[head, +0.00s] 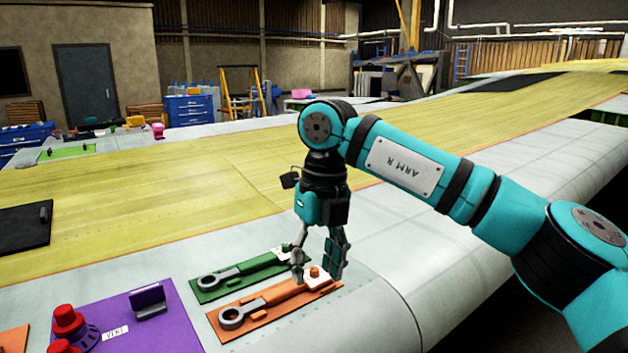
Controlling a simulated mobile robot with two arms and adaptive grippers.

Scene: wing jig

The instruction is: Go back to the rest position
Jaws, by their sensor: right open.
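My right gripper (318,271) points down over the far end of an orange board (272,306). Its fingers are apart, with nothing visible held between them. The orange board carries a grey ring-ended tool (232,317) and a small orange knob (314,272) close to the fingertips. I cannot tell whether the fingers touch anything. Behind it, a green board (225,292) carries a similar grey ring-ended tool (208,283), its far end partly hidden by the gripper. My left gripper is out of view.
A purple board (180,318) with red-topped parts (66,318) and a dark bracket (148,301) lies at the lower left. A black panel (22,230) lies at the left edge. The yellow wing surface (180,195) beyond is largely clear.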

